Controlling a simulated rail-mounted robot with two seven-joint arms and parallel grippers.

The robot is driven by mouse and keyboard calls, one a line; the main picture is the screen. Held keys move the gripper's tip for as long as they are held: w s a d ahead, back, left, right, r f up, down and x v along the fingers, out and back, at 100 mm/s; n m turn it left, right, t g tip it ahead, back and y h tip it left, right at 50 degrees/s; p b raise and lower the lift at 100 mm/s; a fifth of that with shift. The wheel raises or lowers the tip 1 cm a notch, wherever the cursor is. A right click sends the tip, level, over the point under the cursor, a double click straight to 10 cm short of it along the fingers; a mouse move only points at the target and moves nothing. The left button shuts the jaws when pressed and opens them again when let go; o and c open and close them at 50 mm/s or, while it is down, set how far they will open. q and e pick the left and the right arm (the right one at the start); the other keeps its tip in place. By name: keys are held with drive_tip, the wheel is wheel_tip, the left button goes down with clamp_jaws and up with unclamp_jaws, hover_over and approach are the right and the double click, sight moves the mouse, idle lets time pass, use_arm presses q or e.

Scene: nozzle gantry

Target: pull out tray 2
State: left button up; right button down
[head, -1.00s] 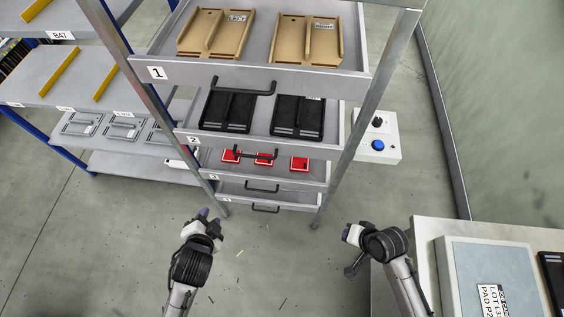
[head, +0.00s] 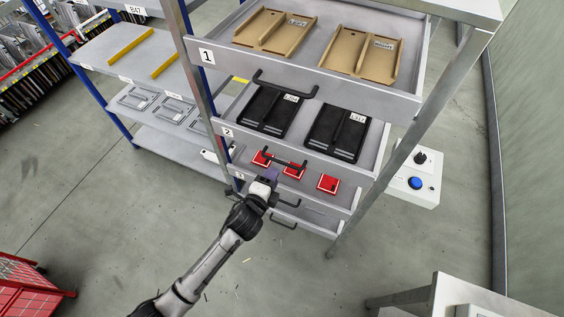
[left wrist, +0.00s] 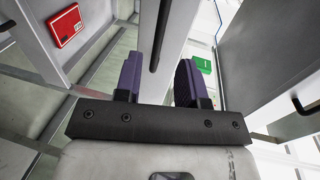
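Tray 2 (head: 345,165) is the grey tray under tray 1, with a "2" label at its front left. It holds two black fixtures (head: 268,108). Its black bar handle (head: 283,161) sticks out from the front. My left gripper (head: 270,176) is just in front of and below the left part of this handle in the head view. In the left wrist view, its purple fingers (left wrist: 158,82) are apart, and a dark bar (left wrist: 155,38) shows in the gap ahead of them. I cannot tell whether they touch it. My right gripper is out of view.
Tray 1 (head: 390,98) with tan fixtures is above; a lower tray holds red blocks (head: 328,183). A control box with a blue button (head: 416,183) is at the right. A blue-post shelf (head: 125,50) stands left.

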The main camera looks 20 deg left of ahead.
sight(282, 162)
use_arm(q)
drive_tip(key=w, duration=0.2)
drive_tip(key=w+f, duration=0.1)
drive_tip(key=w, duration=0.4)
drive_tip(key=shift+w+d+f, duration=0.25)
drive_tip(key=shift+c, duration=0.4)
clamp_jaws()
